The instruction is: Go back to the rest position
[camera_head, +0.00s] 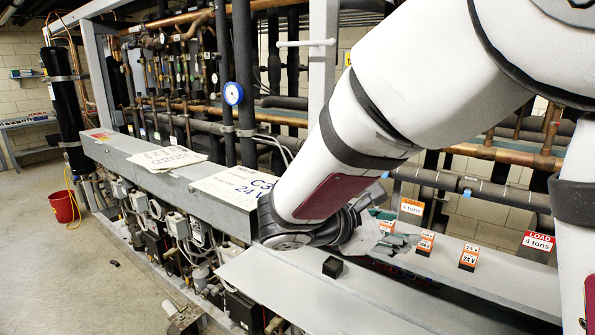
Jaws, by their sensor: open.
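My white arm comes in from the upper right and bends down to the rack's front ledge. My gripper (402,242) is partly hidden behind my wrist, low over the grey ledge (300,290). It is open, and I see nothing held in it. A small black block (332,266) lies on the ledge to the left of the gripper, apart from it. Small orange-and-black labelled blocks stand near the gripper, one marked 24 V (469,257) and another (425,242) close to the fingers.
Behind stand copper and black pipes (245,80) with a blue gauge (233,93). A white C3 24 V sign (238,186) lies on the grey beam. LOAD tags (412,206) (539,240) stand behind the ledge. A red bucket (62,206) is at left; open floor (50,280) lies in front.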

